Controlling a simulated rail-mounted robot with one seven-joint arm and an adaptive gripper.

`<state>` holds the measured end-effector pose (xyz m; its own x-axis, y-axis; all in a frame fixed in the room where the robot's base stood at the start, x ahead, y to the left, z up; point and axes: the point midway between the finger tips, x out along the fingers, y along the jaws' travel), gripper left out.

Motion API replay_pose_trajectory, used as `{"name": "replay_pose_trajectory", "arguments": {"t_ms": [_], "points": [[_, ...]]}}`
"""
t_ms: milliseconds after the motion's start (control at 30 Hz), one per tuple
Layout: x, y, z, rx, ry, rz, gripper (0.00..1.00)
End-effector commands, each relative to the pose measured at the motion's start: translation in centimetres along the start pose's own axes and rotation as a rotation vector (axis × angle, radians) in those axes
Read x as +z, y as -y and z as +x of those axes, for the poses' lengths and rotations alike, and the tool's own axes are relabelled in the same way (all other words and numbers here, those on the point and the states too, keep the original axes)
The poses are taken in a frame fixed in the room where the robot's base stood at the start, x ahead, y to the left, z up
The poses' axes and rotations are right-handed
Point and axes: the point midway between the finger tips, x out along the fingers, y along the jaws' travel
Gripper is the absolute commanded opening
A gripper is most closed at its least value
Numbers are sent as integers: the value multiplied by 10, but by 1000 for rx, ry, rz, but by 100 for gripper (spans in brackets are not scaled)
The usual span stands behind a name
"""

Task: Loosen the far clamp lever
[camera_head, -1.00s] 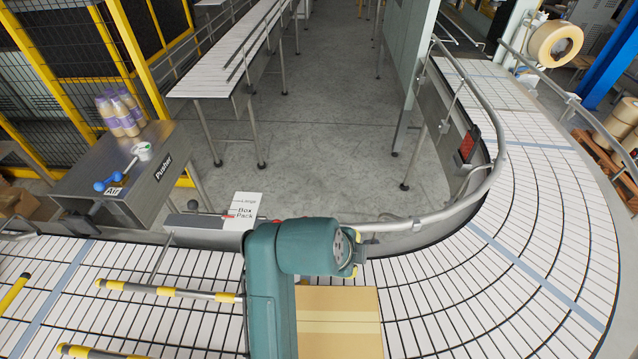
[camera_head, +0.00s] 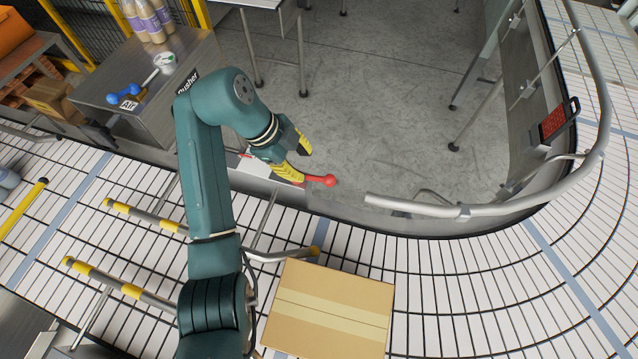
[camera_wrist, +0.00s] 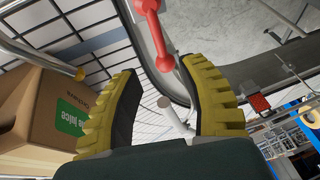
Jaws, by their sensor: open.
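A red lever (camera_head: 322,181) with a rounded end sticks out at the inner edge of the conveyor, beside my gripper, in the head view. It also shows in the wrist view as a red bar (camera_wrist: 153,28) with a knob at each visible end. My gripper (camera_head: 304,161) is open, with its yellow fingers spread. In the wrist view the lever's near knob appears in the gap between the fingertips (camera_wrist: 160,70). I cannot tell whether either finger touches it. The lever's mount is partly hidden behind my gripper in the head view.
A taped cardboard box (camera_head: 330,308) sits on the conveyor, close to my arm. A curved metal side rail (camera_head: 470,211) runs to the right. A blue-handled valve (camera_head: 122,94) sits on the Pusher cabinet.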

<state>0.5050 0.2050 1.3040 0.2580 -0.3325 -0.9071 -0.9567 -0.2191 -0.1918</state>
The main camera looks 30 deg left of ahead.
Motion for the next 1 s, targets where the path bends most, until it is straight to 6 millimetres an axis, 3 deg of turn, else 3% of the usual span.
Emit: {"name": "replay_pose_trajectory", "arguments": {"t_ms": [33, 400, 767, 1000], "points": [[-1, -2, 15, 6, -3, 1, 42], [-3, 0, 84, 4, -2, 0, 42], [-1, -1, 94, 2, 0, 0, 42], [-1, -1, 94, 2, 0, 0, 0]]}}
